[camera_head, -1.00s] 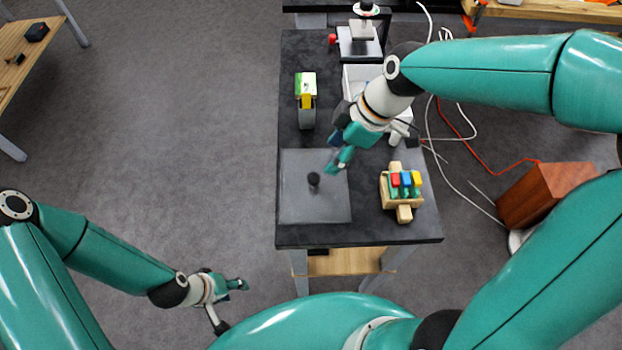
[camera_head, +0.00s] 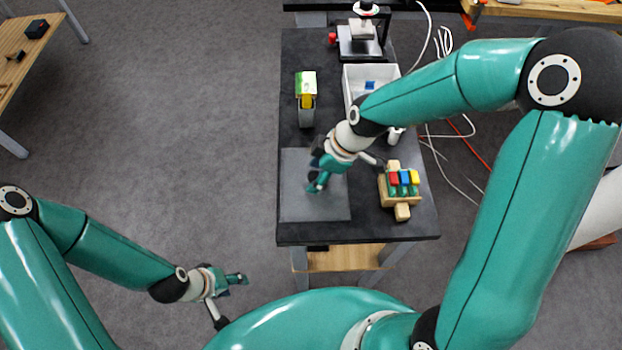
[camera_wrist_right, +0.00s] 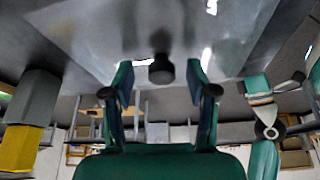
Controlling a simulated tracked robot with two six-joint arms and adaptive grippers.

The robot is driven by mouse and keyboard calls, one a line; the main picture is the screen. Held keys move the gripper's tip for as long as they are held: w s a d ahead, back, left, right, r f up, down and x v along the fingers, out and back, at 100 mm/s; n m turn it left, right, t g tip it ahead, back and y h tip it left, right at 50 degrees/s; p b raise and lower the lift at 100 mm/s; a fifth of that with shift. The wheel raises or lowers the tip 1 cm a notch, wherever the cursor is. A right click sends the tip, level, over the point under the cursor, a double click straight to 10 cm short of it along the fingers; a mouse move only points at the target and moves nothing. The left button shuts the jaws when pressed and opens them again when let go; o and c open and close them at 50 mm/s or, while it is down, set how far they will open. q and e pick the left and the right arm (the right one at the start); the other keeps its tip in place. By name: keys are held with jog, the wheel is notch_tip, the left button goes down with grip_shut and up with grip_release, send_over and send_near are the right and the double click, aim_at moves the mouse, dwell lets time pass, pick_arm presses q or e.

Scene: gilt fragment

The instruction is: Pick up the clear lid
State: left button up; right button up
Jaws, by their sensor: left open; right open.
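The clear lid (camera_head: 298,208) is a square see-through plate lying on the dark bench, near its front left. Its dark round knob (camera_wrist_right: 161,70) shows in the right wrist view; my right gripper hides it in the head view. My right gripper (camera_head: 317,186) is open and low over the lid. In the right wrist view my right gripper's fingers (camera_wrist_right: 161,82) stand on either side of the knob, with gaps left and right. My left gripper (camera_head: 238,280) is open and empty, over the floor left of the bench's front.
A wooden holder (camera_head: 402,209) with red, blue and yellow pieces stands right of the lid. A white bin (camera_head: 352,82) and a grey item with a yellow and green top (camera_head: 306,112) stand behind. The floor (camera_head: 180,130) on the left is clear.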

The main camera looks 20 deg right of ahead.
grip_shut()
jog(key=shift+r, duration=0.15)
